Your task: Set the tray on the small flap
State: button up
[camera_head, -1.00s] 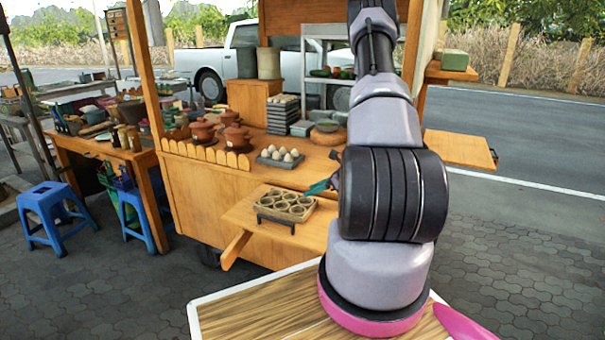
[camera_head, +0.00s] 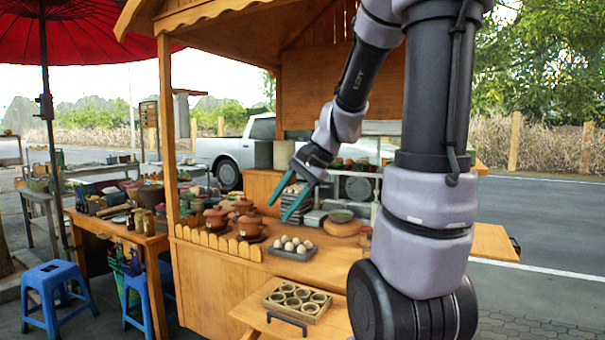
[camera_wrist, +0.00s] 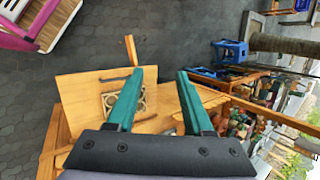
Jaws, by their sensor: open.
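A tan tray with several round cups (camera_head: 297,300) lies on the wooden front flap (camera_head: 262,314) of the cart, a dark handle along its near edge. A grey tray of eggs (camera_head: 292,252) sits on the counter behind it. Another wooden flap (camera_head: 495,243) juts out at the cart's right side and looks bare. My gripper (camera_head: 278,213) is open and empty, raised above the counter. In the wrist view its teal fingers (camera_wrist: 160,72) are spread, the cup tray (camera_wrist: 140,100) lies below, partly behind the left finger, and the front flap (camera_wrist: 80,95) extends left of it.
Clay pots (camera_head: 215,218) and a scalloped wooden rail (camera_head: 215,240) line the counter's left part. A wooden post (camera_head: 167,130) holds up the roof. Blue stools (camera_head: 55,290) stand at left. My arm hides part of the cart's right side.

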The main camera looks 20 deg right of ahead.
jog(key=s+r+n+t+h, duration=0.3)
jog(key=s+r+n, duration=0.3)
jog(key=s+r, duration=0.2)
jog(key=s+h, duration=0.1)
jog(key=s, duration=0.1)
jog(key=shift+s+r+n+t, duration=0.3)
jog(key=shift+s, duration=0.05)
